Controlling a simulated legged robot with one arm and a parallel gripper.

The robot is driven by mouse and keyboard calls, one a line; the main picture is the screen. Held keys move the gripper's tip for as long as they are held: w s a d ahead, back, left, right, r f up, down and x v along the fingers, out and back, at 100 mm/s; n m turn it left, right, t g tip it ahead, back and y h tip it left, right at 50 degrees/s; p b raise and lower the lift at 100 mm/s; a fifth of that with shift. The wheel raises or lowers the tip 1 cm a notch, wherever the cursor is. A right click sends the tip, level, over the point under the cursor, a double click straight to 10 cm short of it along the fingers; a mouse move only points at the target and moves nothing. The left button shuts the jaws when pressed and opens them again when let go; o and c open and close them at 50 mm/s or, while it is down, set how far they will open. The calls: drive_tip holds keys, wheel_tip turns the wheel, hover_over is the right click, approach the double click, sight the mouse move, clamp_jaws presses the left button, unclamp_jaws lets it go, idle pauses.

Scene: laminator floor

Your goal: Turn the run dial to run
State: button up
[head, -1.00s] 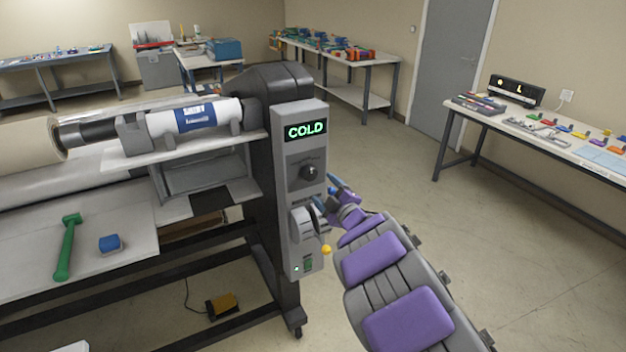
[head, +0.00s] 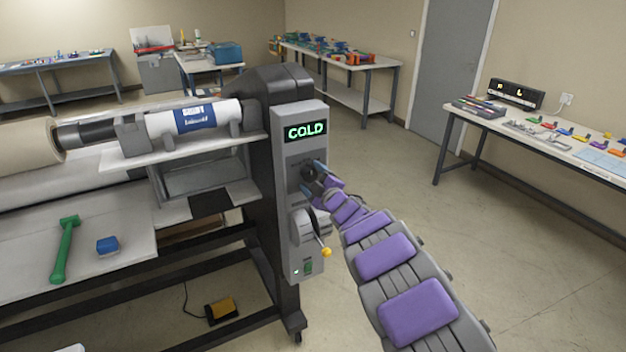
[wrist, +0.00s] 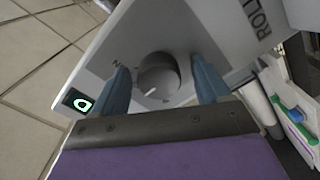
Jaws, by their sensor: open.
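The run dial (wrist: 158,76) is a dark round knob with a pale pointer mark on the laminator's grey control panel (wrist: 95,50). In the head view the dial (head: 309,172) sits below a display (head: 306,131) reading COLD in green. My gripper (wrist: 160,85) is open, with one blue finger on each side of the dial in the wrist view. I cannot tell whether the fingers touch it. In the head view my gripper (head: 316,180) is at the dial and partly hides it.
Below the dial is a lever with a yellow knob (head: 326,252). A yellow and black pedal (head: 221,309) is on the floor.

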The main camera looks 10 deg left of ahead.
drive_tip(key=shift+c, duration=0.3)
drive_tip(key=c, duration=1)
